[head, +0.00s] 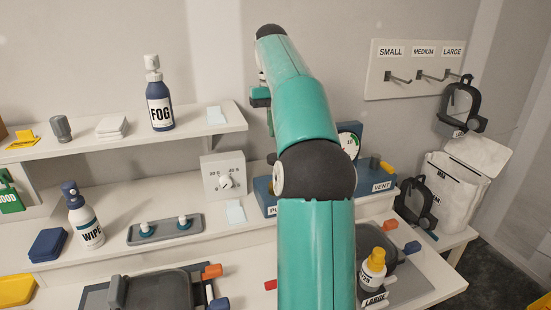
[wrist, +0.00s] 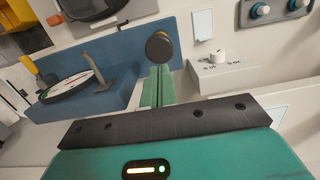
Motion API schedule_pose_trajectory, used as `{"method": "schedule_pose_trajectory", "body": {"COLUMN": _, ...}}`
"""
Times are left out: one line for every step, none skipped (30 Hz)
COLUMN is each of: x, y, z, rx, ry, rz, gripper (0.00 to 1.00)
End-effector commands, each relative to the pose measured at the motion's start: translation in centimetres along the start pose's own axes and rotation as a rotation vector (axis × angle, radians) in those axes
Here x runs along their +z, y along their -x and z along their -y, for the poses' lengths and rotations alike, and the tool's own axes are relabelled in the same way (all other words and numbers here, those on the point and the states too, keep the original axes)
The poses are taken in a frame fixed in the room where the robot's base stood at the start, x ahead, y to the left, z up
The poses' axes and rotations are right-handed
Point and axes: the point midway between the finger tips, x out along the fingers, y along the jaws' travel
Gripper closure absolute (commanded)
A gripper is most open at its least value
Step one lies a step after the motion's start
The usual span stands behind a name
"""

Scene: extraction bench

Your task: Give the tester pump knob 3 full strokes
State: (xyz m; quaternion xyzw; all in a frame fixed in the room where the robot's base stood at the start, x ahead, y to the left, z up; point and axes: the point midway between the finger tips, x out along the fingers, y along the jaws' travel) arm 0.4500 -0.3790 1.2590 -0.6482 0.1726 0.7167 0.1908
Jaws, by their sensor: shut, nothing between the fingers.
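The blue tester (head: 262,197) stands on the bench behind my arm, with a round gauge (head: 349,143) and a yellow lever by the VENT label. Its dark round pump knob (head: 272,158) shows just left of my arm's joint. The wrist view shows the knob (wrist: 158,47) just past my fingertips, and the tester's blue body (wrist: 110,65) around it. My gripper (wrist: 156,72) is shut and empty, its two green fingers together. In the head view my gripper (head: 270,128) is above the knob, with a small gap. My arm hides the tester's middle.
A white dial box (head: 224,178) stands left of the tester. A grey tray with two knobs (head: 165,229) and a WIPE bottle (head: 84,218) are further left. A FOG bottle (head: 159,100) is on the shelf. A yellow-topped bottle (head: 372,270) stands at front right.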

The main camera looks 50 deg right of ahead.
Motion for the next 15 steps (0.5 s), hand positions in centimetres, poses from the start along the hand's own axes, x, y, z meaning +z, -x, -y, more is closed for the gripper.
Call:
{"method": "schedule_pose_trajectory", "body": {"x": 0.2, "y": -0.6, "z": 0.0, "rx": 0.000, "ry": -0.001, "rz": 0.002, "gripper": 1.00}}
{"method": "schedule_pose_trajectory", "body": {"x": 0.1, "y": -1.1, "z": 0.0, "rx": 0.000, "ry": -0.001, "rz": 0.002, "gripper": 1.00}}
{"method": "schedule_pose_trajectory", "body": {"x": 0.1, "y": -1.6, "z": 0.0, "rx": 0.000, "ry": -0.001, "rz": 0.003, "gripper": 1.00}}
{"method": "schedule_pose_trajectory", "body": {"x": 0.1, "y": -2.0, "z": 0.0, "rx": 0.000, "ry": -0.001, "rz": 0.002, "gripper": 1.00}}
{"method": "schedule_pose_trajectory", "body": {"x": 0.1, "y": -2.4, "z": 0.0, "rx": 0.000, "ry": -0.001, "rz": 0.003, "gripper": 1.00}}
{"method": "schedule_pose_trajectory", "body": {"x": 0.1, "y": -2.9, "z": -0.1, "rx": 0.000, "ry": -0.001, "rz": 0.002, "gripper": 1.00}}
{"method": "schedule_pose_trajectory", "body": {"x": 0.1, "y": -3.2, "z": 0.0, "rx": 0.000, "ry": -0.001, "rz": 0.002, "gripper": 1.00}}
{"method": "schedule_pose_trajectory", "body": {"x": 0.1, "y": -3.6, "z": 0.0, "rx": 0.000, "ry": -0.001, "rz": 0.001, "gripper": 1.00}}
{"method": "schedule_pose_trajectory", "body": {"x": 0.1, "y": -4.0, "z": 0.0, "rx": 0.000, "ry": 0.000, "rz": 0.001, "gripper": 1.00}}
{"method": "schedule_pose_trajectory", "body": {"x": 0.1, "y": -4.2, "z": 0.0, "rx": 0.000, "ry": 0.000, "rz": 0.002, "gripper": 1.00}}
{"method": "schedule_pose_trajectory", "body": {"x": 0.1, "y": -4.5, "z": 0.0, "rx": 0.000, "ry": 0.000, "rz": 0.002, "gripper": 1.00}}
{"method": "schedule_pose_trajectory", "body": {"x": 0.1, "y": -4.7, "z": 0.0, "rx": 0.000, "ry": 0.000, "rz": 0.000, "gripper": 1.00}}
{"method": "schedule_pose_trajectory", "body": {"x": 0.1, "y": -4.8, "z": 0.0, "rx": 0.000, "ry": 0.000, "rz": 0.000, "gripper": 1.00}}
{"method": "schedule_pose_trajectory", "body": {"x": 0.1, "y": -5.0, "z": 0.0, "rx": 0.000, "ry": 0.000, "rz": 0.001, "gripper": 1.00}}
{"method": "schedule_pose_trajectory", "body": {"x": 0.1, "y": -5.1, "z": 0.0, "rx": 0.000, "ry": 0.000, "rz": 0.001, "gripper": 1.00}}
